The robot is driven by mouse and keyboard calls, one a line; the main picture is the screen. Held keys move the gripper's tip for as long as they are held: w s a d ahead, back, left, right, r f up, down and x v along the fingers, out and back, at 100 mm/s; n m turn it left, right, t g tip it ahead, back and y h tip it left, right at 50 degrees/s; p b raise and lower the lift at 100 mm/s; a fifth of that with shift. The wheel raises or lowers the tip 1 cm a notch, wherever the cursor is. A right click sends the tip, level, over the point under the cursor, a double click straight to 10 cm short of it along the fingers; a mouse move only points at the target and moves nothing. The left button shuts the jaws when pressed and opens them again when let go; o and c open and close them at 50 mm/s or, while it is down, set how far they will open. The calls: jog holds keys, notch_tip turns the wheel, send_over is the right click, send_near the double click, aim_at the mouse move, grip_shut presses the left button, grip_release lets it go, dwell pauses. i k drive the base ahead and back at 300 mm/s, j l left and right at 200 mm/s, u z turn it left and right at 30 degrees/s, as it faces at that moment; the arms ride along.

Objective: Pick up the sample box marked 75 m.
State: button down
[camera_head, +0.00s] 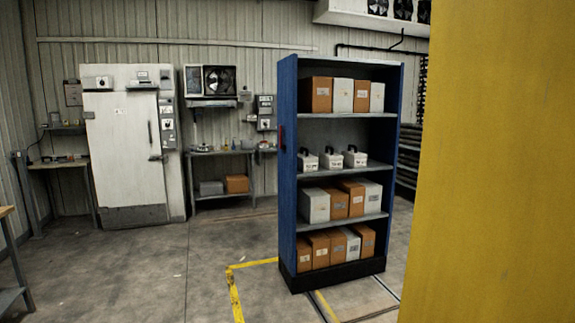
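Orange and white boxes with small labels stand on a blue shelf unit (288,190) right of the middle. The top shelf holds an orange box (317,95) at its left end, with white and orange ones beside it. A lower shelf holds a white box (316,206) and several others. The bottom shelf holds more, among them an orange box (319,249). The labels are too small to read, so I cannot tell which box is marked 75 m. My gripper is not in view.
White handled cases (331,159) stand on the second shelf. A large yellow surface (490,160) blocks the right side. Floor rails (324,306) run by the shelf's base. A yellow line (237,297) marks the floor. Open floor (150,270) lies left, before a white door (124,150).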

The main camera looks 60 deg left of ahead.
aim_at(331, 161)
jog(key=u, duration=1.4)
